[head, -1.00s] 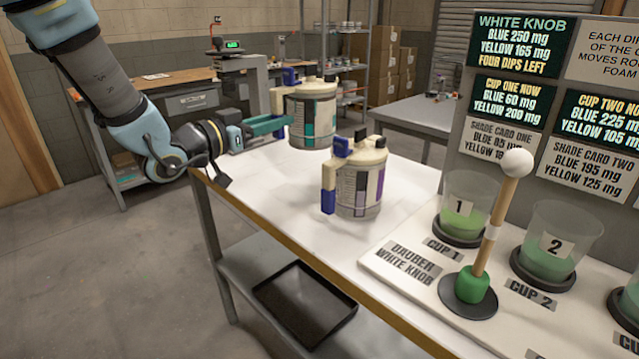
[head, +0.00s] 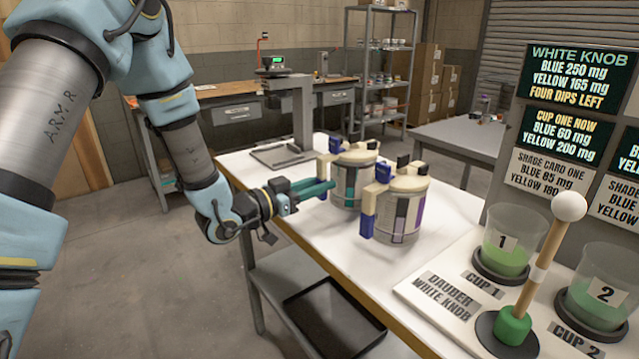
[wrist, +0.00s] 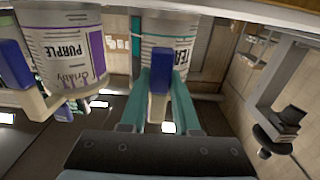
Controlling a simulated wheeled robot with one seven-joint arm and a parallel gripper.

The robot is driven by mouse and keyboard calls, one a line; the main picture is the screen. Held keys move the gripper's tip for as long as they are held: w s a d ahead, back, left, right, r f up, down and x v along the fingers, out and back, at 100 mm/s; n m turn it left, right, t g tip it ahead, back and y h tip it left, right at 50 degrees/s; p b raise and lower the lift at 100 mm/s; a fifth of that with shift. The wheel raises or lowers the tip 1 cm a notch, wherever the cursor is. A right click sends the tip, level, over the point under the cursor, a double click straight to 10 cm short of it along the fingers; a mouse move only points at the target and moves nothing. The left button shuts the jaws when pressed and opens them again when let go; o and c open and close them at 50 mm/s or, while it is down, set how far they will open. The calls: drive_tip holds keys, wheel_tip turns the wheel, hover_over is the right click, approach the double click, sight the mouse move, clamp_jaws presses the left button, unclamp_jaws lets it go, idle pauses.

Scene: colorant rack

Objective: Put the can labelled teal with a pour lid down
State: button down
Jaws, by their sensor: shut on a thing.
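My gripper (head: 328,186) is shut on the can's handle; in the wrist view the teal fingers close around a blue handle part (wrist: 159,78). The can looks upright over the bench, behind and left of the purple can (head: 402,208), which partly hides it. I cannot tell whether its base touches the bench or whether the two cans touch.
The white bench top (head: 345,243) is clear in front of the cans. A stand (head: 290,140) is at the bench's far left end. The dauber (head: 535,270), cup 1 (head: 505,245) and cup 2 (head: 598,295) stand at right, before the sign board (head: 560,130).

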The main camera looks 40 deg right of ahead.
drive_tip(key=c, duration=1.1)
unclamp_jaws()
drive_tip(key=shift+f, duration=0.15)
drive_tip(key=o, duration=0.5)
drive_tip(key=shift+c, duration=0.2)
drive_tip(key=shift+r, duration=0.25)
drive_tip(key=a+b, duration=0.3)
drive_tip(key=a, duration=0.9)
drive_tip(key=shift+w, duration=0.35)
drive_tip(key=shift+f, duration=0.15)
